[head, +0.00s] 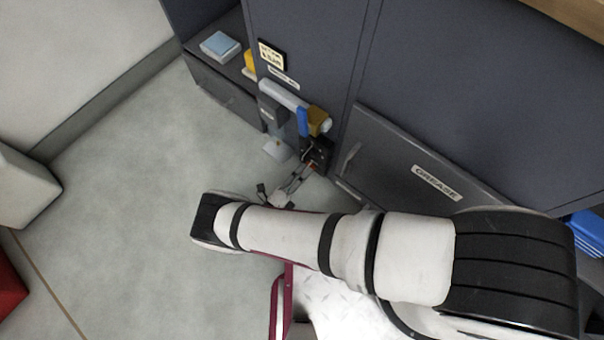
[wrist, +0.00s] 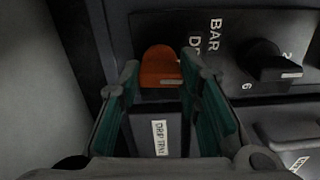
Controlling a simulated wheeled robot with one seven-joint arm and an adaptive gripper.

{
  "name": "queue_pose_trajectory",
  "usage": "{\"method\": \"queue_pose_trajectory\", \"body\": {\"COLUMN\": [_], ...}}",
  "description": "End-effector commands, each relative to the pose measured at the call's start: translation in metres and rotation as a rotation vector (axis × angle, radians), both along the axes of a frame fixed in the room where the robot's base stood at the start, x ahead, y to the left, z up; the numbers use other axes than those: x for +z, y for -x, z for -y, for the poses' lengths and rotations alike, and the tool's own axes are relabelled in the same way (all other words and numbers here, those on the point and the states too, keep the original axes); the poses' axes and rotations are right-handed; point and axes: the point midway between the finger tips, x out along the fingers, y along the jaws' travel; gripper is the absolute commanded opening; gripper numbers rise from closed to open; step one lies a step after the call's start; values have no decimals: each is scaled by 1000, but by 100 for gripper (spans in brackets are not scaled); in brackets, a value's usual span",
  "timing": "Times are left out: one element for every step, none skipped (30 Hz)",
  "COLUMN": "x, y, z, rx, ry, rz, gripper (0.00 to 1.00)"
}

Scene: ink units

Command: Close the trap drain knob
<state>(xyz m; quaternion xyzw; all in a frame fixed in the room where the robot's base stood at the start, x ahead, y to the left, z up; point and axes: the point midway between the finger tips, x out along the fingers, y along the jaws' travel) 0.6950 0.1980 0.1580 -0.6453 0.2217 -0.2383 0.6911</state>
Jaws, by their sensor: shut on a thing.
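An orange knob (wrist: 160,68) with a rounded top sits on a dark panel, in the middle of the wrist view. It shows as a small orange spot in the head view (head: 312,165). My gripper (wrist: 162,76) is shut on it, with one green-padded finger at its left side and one at its right. The lettering to the right of the knob is partly hidden by the right finger; "BAR" and "DR" can be read. In the head view my gripper (head: 305,172) reaches the low panel from the front, small and partly hard to make out.
A black knob (wrist: 272,62) with numbers around it is right of my gripper. A "DRIP TRAY" label (wrist: 160,138) shows below. Above the panel are a white pipe (head: 284,96) and a blue handle (head: 303,121). A "GREASE" drawer (head: 437,181) is to the right.

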Motion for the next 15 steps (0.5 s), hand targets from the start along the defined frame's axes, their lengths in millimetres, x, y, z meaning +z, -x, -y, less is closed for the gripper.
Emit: {"method": "queue_pose_trajectory", "body": {"x": [-1, -1, -1, -1, -1, -1, -1, -1, -1, -1, -1, -1, -1, -1, -1], "y": [1, 1, 1, 1, 1, 1, 1, 1, 1, 1, 1, 1, 1, 1, 1], "z": [-2, -2, -3, -3, -3, -3, -3, -3, -3, -3, -3, -3, -3, -3, -3], "rx": [1, 1, 1, 2, 2, 2, 2, 2, 2, 2, 2, 3, 3, 3, 3], "ry": [9, 17, 27, 33, 40, 46, 50, 53, 56, 58, 59, 62, 62, 63, 63], "rz": [-13, -20, -27, -32, -37, -42, -45, -48, -50, -52, -54, -56, -56, -56, -56], "gripper": [4, 4, 4, 4, 4, 4, 4, 4, 4, 4, 4, 4, 4, 4, 4]}}
